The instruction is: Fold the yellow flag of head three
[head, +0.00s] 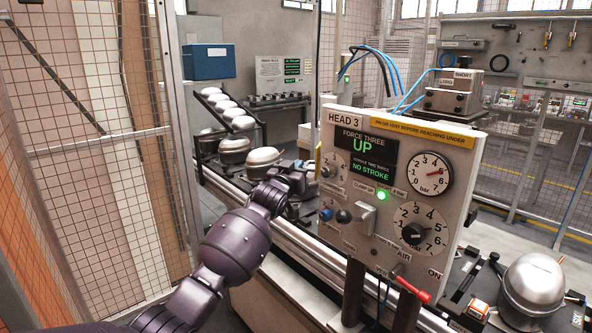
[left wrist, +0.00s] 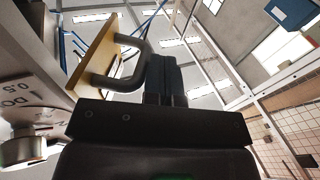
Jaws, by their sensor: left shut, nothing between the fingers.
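The HEAD 3 panel (head: 398,185) stands in the middle of the head view, its display reading UP and NO STROKE. A narrow yellow piece (head: 317,158), likely the flag, shows at the panel's left edge, partly hidden. My left gripper (head: 300,168) is beside that edge, close to the yellow piece; contact cannot be told there. In the left wrist view a yellow plate (left wrist: 90,58) stands left of my gripper's fingers (left wrist: 166,78), with a bent dark grey bar (left wrist: 138,62) between. The fingers are shut and empty. My right gripper is in neither view.
A red-tipped air lever (head: 412,289) sticks out below the panel's dials. Metal domes (head: 265,158) stand on the line behind my left gripper, another dome (head: 533,285) at right. A mesh fence (head: 90,150) closes the left side.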

